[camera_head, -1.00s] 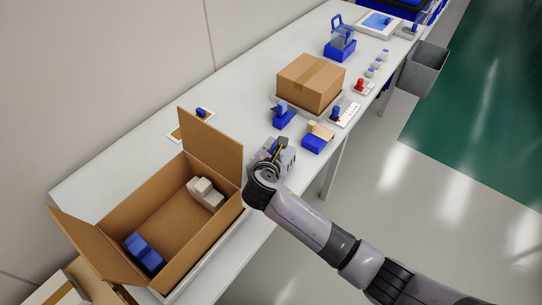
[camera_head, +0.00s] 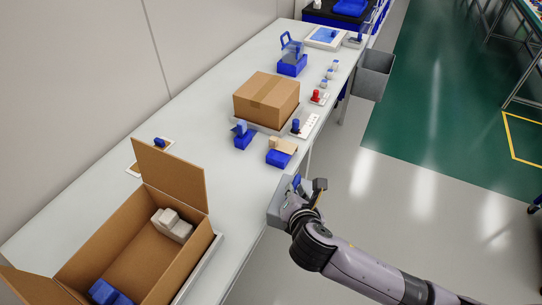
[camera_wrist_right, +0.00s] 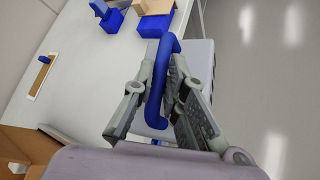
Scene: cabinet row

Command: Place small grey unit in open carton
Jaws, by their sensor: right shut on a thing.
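The small grey unit (camera_head: 277,207) is a grey box with a blue handle (camera_wrist_right: 163,85). My right gripper (camera_head: 307,190) is shut on the handle, with a finger on each side of it in the wrist view (camera_wrist_right: 165,105). The unit is at the table's front edge, right of the carton; I cannot tell its height above the table. The open carton (camera_head: 135,259) stands at the lower left with flaps up. A pale grey block (camera_head: 172,225) and a blue piece (camera_head: 108,292) lie inside it. My left gripper is not in view.
A closed carton (camera_head: 267,98) sits on a tray further back. Blue-based pieces (camera_head: 242,136) and a beige-topped blue block (camera_head: 281,152) stand nearer. A grey bin (camera_head: 372,75) hangs at the table's right edge. The table between the open carton and these pieces is clear.

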